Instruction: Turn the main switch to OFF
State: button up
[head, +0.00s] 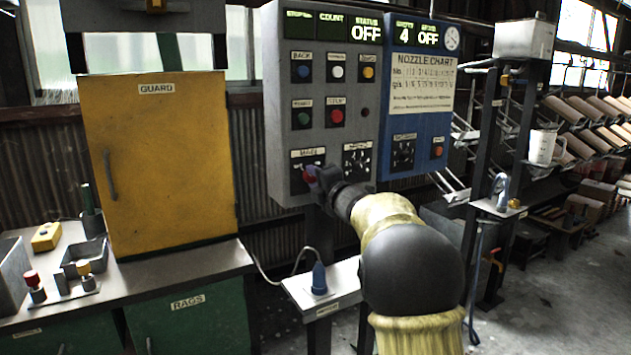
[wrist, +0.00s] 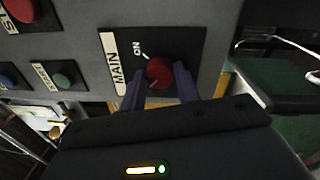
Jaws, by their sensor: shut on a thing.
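The main switch is a red knob (wrist: 159,71) on a black plate marked MAIN and ON, low on the grey control panel (head: 285,100). In the head view the red knob (head: 309,174) shows just left of my gripper (head: 319,181). In the wrist view the two purple fingers of my gripper (wrist: 160,84) stand on either side of the knob and are shut on it. An ON mark (wrist: 138,47) is at the knob's upper left. The knob's exact angle is hard to read, and an OFF mark is not visible. The status display (head: 366,33) reads OFF.
Several push buttons, including a red one (head: 337,116), sit above the switch. A second dial (head: 357,160) is close on its right. A blue panel (head: 425,80) adjoins. A yellow guard cabinet (head: 160,165) stands left; a small shelf (head: 322,288) is below.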

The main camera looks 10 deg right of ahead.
jog(key=o, duration=1)
jog(key=shift+f, duration=0.1)
jog(key=v, duration=1.7)
jog(key=shift+s, duration=0.2)
